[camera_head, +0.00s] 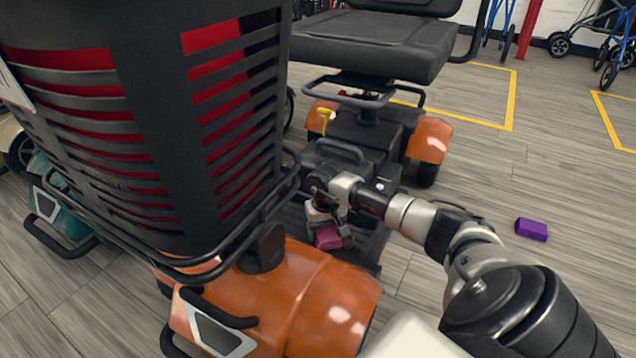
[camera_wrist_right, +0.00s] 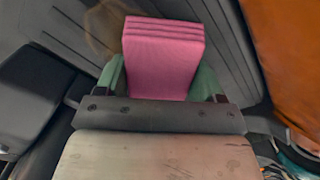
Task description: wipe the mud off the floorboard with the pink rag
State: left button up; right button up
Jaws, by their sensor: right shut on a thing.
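The pink rag (camera_head: 327,237) is a folded pad held low over the scooter's floorboard (camera_head: 373,246). It fills the upper middle of the right wrist view (camera_wrist_right: 163,58). My right gripper (camera_head: 333,230) is shut on it, with a green fingertip on each side in the wrist view. The floorboard (camera_wrist_right: 60,25) is dark grey and ribbed there. A faint brown mud smear (camera_wrist_right: 103,27) shows on it, just left of the rag and partly behind it. I cannot tell whether the rag touches the board. My left gripper is not in view.
A large black basket (camera_head: 150,130) and the orange front fender (camera_head: 315,300) stand left of and before the floorboard. The black seat (camera_head: 375,45) overhangs behind. A purple block (camera_head: 531,229) lies on the open floor at right. Blue walkers (camera_head: 620,45) stand far right.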

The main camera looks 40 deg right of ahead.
aim_at(355, 248)
jog(key=shift+s+d+p, duration=0.2)
jog(key=shift+s+p, duration=0.15)
jog(key=shift+s, duration=0.25)
jog(key=shift+s+d+p, duration=0.2)
jog(key=shift+s+p, duration=0.1)
jog(key=shift+s, duration=0.3)
jog(key=shift+s+d+f+p, duration=0.1)
jog(key=shift+s+d+p, duration=0.1)
jog(key=shift+s, duration=0.25)
jog(key=shift+s+d+f+p, duration=0.1)
jog(key=shift+s+p, duration=0.05)
jog(key=shift+s, duration=0.3)
jog(key=shift+s+d+r+p, duration=0.15)
jog(key=shift+s+p, duration=0.1)
jog(key=shift+s, duration=0.2)
jog(key=shift+s+d+p, duration=0.1)
jog(key=shift+s+p, duration=0.15)
jog(key=shift+s, duration=0.15)
jog(key=shift+s+d+p, duration=0.2)
jog(key=shift+s, duration=0.35)
jog(key=shift+s+d+p, duration=0.15)
jog(key=shift+s+p, duration=0.05)
jog(key=shift+s, duration=0.3)
